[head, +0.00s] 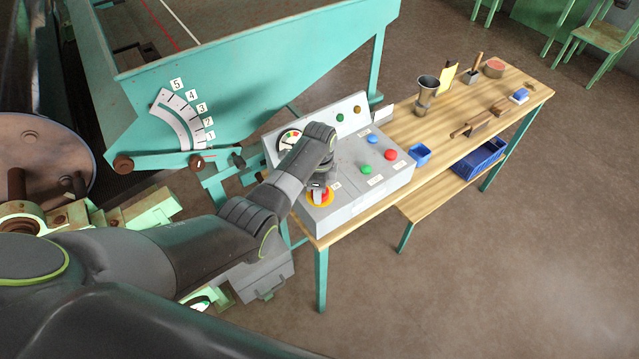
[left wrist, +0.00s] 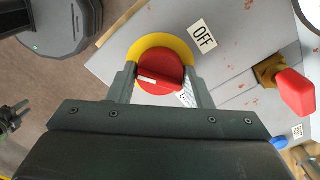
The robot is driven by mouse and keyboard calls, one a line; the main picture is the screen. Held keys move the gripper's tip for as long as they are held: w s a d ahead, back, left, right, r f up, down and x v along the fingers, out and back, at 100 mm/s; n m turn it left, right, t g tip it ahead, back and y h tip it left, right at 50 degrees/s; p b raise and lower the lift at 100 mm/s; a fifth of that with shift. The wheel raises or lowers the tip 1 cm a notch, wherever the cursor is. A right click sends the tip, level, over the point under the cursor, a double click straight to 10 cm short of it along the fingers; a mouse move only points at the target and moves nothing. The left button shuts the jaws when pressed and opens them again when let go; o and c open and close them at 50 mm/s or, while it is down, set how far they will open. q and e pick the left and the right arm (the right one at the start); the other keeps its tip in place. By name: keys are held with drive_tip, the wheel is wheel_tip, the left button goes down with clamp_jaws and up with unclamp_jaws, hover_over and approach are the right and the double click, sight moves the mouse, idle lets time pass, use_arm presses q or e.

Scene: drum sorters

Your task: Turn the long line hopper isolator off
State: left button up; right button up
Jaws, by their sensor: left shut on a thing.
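The isolator's red rotary knob (left wrist: 160,72) sits on a yellow disc (left wrist: 150,44) on the grey control box (head: 380,184). A white mark on the knob runs roughly across the wrist picture and does not point at the OFF label (left wrist: 204,38), up and to the right of the knob. Another label (left wrist: 187,94) is partly covered by a finger. My left gripper (left wrist: 161,88) is shut on the knob, one finger on either side. In the head view, my left gripper (head: 318,183) hides part of the knob and the yellow disc (head: 321,201) shows below it.
A red-capped control (left wrist: 296,92) is to the right in the wrist view.

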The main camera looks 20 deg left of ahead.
use_arm(q)
drive_tip(key=n+p, duration=0.1)
drive_tip(key=n, duration=0.3)
drive_tip(key=shift+r+n, duration=0.1)
drive_tip(key=shift+n, duration=0.3)
drive_tip(key=n, duration=0.5)
drive_tip(key=shift+n, duration=0.4)
drive_tip(key=o, duration=1)
